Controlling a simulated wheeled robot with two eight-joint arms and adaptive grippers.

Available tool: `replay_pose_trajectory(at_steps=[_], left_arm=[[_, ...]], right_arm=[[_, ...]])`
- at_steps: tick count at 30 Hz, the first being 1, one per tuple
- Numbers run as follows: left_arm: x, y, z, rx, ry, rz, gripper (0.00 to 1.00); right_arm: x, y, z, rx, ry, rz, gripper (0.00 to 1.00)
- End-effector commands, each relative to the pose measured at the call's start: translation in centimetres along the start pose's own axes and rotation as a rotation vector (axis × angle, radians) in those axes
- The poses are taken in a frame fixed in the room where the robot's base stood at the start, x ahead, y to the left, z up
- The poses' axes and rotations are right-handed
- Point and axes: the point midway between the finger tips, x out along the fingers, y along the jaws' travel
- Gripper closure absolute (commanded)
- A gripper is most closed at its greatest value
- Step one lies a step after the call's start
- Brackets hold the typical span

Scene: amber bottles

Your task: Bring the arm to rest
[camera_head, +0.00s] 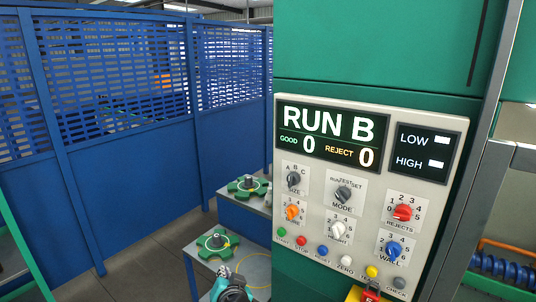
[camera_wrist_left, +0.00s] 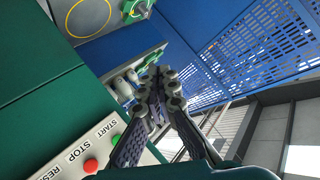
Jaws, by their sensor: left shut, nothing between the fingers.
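My left gripper (camera_head: 225,272) shows at the bottom of the head view, low and left of the control panel. In the left wrist view its two dark fingers (camera_wrist_left: 160,78) come together at the tips, with nothing between them. It is apart from the panel's buttons. My right gripper is in neither view.
The control panel (camera_head: 376,118) reads RUN B, GOOD 0, REJECT 0, and has knobs and a row of buttons. It is on a green cabinet (camera_head: 390,45). Green star-shaped parts (camera_head: 212,246) sit on grey tables. A blue fence (camera_head: 140,190) stands behind open floor.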

Motion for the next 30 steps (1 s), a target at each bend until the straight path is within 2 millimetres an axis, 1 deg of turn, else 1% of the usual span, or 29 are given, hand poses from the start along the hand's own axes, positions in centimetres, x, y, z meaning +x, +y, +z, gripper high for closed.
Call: replay_pose_trajectory(at_steps=[1, 2, 3, 5, 6, 9, 12, 15, 19, 30], left_arm=[[-0.6, -1.6, 3.1, -0.034, -0.068, 0.013, 1.0], [-1.1, -2.2, 4.7, -0.053, -0.107, 0.029, 1.0], [-1.9, -2.9, 6.8, -0.08, -0.157, 0.053, 1.0], [-3.3, -3.5, 9.8, -0.121, -0.226, 0.092, 1.0], [-4.3, -3.7, 11.8, -0.15, -0.268, 0.121, 1.0], [-6.8, -3.5, 16.0, -0.221, -0.352, 0.199, 1.0], [-9.0, -2.6, 18.9, -0.283, -0.402, 0.272, 1.0], [-10.6, -1.6, 20.6, -0.329, -0.428, 0.329, 1.0], [-11.7, -0.9, 21.4, -0.36, -0.439, 0.369, 1.0], [-11.8, -0.9, 21.5, -0.362, -0.44, 0.373, 1.0]], right_arm=[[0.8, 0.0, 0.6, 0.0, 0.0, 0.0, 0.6], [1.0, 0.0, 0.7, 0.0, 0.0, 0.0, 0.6], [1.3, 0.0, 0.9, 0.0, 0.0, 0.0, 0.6], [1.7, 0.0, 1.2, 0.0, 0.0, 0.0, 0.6], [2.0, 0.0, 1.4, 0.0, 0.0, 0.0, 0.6], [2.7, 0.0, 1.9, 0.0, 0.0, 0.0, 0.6], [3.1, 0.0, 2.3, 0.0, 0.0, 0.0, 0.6], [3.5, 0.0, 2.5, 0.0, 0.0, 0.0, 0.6], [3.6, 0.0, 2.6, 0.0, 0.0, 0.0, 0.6], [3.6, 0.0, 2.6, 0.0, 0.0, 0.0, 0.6]])
